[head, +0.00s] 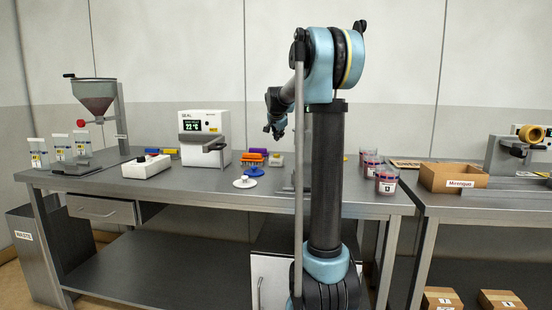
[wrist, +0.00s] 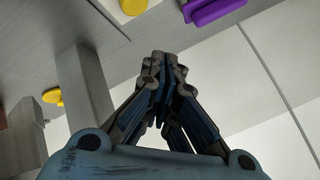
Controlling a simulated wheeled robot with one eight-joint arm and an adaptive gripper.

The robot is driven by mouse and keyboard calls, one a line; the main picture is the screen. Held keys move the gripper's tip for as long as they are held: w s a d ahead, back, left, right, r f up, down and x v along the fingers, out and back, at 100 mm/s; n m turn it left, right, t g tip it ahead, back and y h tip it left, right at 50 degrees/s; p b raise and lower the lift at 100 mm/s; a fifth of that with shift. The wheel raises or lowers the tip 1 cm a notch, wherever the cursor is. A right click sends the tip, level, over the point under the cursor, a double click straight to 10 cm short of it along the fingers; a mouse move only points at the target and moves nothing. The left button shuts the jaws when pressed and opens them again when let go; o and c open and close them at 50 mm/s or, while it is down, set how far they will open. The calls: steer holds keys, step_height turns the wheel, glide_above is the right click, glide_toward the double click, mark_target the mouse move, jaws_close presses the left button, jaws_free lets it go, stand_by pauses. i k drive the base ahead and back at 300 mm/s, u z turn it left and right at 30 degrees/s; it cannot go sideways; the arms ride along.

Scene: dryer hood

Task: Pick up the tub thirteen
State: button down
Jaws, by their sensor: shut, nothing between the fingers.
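The label numbers are too small to read surely, so I cannot tell which is tub thirteen. My gripper (head: 274,131) hangs above the middle of the table, apart from all tubs. In the wrist view my gripper (wrist: 166,62) has its fingers together with nothing between them. No tub shows there.
A white sealing machine (head: 204,135) stands mid-table, with a hopper stand (head: 95,97) to its left. Blue and white discs (head: 246,182) lie near the front edge. A cardboard box (head: 454,178) sits on the right table. My arm hides part of the table.

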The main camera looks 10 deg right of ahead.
mark_target(388, 177)
steer(key=k, duration=1)
